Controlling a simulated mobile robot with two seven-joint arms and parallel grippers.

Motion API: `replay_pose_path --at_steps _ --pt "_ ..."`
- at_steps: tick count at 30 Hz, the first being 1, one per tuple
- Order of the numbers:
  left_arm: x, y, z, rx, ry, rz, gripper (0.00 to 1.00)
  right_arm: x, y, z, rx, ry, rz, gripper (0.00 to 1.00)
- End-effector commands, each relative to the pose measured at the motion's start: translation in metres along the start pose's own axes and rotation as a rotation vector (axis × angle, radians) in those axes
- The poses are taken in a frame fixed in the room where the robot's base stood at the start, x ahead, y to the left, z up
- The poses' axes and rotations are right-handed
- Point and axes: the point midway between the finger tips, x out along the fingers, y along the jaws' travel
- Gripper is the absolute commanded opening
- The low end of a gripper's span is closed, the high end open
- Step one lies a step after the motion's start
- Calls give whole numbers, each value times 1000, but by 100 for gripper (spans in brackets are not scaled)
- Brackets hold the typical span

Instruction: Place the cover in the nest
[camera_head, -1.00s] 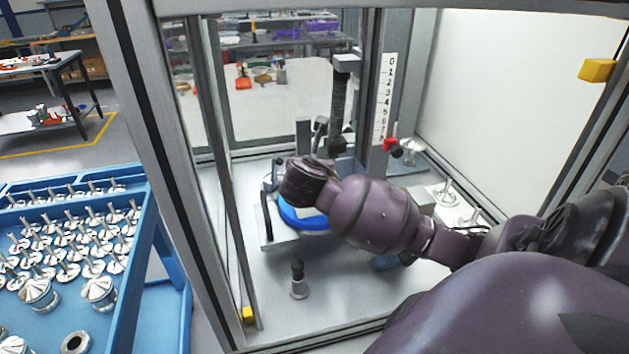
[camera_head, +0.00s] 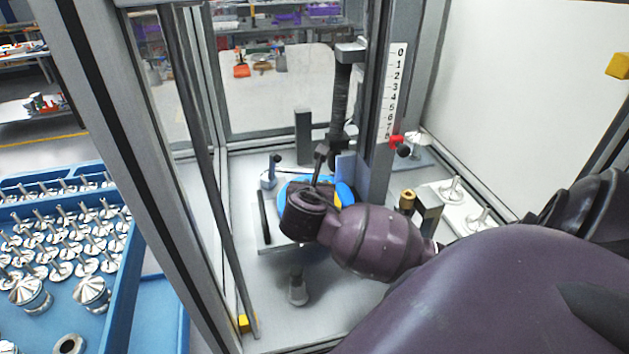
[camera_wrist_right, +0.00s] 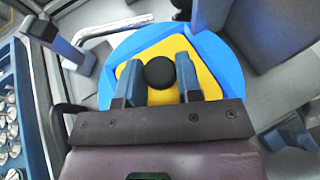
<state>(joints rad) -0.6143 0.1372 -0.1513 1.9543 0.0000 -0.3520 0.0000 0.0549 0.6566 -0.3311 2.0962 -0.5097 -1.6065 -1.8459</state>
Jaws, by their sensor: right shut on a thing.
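A yellow squarish cover (camera_wrist_right: 206,86) with a round black knob (camera_wrist_right: 160,72) lies over a round blue nest (camera_wrist_right: 228,66) in the right wrist view. The cover looks turned relative to my wrist; whether it is seated or just above the nest I cannot tell. My right gripper (camera_wrist_right: 159,82) has a finger on each side of the knob and is shut on it. In the head view, my right wrist hides most of the cover; a yellow edge (camera_head: 344,193) and part of the blue nest (camera_head: 291,184) show beyond it. My left gripper is not in view.
A dark vertical press column (camera_head: 342,100) stands close behind the nest, beside a numbered scale (camera_head: 392,92). Frame posts (camera_head: 190,110) bound the cell at left. A small knobbed post (camera_head: 297,288) stands in front. A blue tray (camera_head: 125,300) of metal parts is outside, left.

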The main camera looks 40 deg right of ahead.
Motion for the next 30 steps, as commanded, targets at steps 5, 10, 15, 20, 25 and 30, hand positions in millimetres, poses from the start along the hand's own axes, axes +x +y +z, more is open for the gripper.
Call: replay_pose_path --at_steps 5,10,15,20,25,30 --pt "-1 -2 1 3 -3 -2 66 0 0 0 0 -1 0 7" --pt "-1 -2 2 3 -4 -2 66 2 0 -4 -1 0 0 7" --pt "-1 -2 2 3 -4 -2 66 4 0 -8 -1 0 0 7" --pt "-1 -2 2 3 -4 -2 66 5 0 -11 0 0 0 7" --pt "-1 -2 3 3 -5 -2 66 5 0 -12 -1 2 0 46" --pt "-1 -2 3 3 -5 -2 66 5 0 -13 -2 4 -1 58"
